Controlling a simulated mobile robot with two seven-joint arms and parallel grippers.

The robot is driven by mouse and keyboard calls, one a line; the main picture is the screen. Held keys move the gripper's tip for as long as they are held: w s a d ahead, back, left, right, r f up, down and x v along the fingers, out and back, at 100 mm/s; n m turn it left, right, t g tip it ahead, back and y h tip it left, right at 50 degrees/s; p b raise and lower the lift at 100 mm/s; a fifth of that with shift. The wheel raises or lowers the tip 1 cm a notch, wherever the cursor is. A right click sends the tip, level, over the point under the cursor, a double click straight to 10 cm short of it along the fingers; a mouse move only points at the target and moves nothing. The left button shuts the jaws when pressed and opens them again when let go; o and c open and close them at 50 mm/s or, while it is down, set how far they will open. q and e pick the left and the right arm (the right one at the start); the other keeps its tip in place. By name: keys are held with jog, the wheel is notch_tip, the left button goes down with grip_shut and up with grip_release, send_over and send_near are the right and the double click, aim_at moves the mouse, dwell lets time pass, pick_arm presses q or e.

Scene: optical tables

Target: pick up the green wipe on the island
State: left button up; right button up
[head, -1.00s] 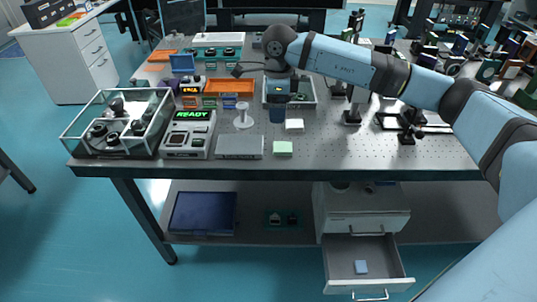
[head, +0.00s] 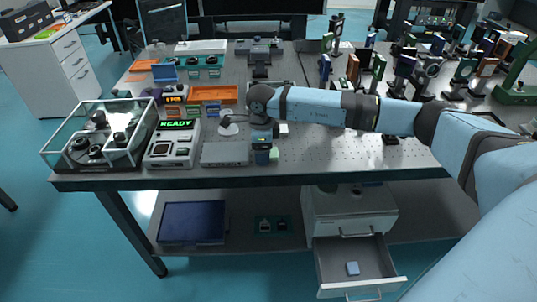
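The green wipe (head: 274,154) lies near the front edge of the table (head: 340,155). It is small and pale green, and my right gripper hides its left part. My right arm comes in from the right side of the head view. My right gripper (head: 262,160) points down just at the wipe's left side. Its fingers are too small and dark to show whether they are open or shut, or whether they touch the wipe. My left gripper is not in view.
A grey flat box (head: 225,154) stands just left of the wipe. Further left are a device reading READY (head: 172,146) and a glass case (head: 125,155). A white spool-like stand (head: 228,127) is behind. A drawer (head: 375,268) below is open.

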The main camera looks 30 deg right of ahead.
jog(key=shift+f, duration=0.35)
jog(key=c, duration=1)
jog(key=shift+r, duration=0.2)
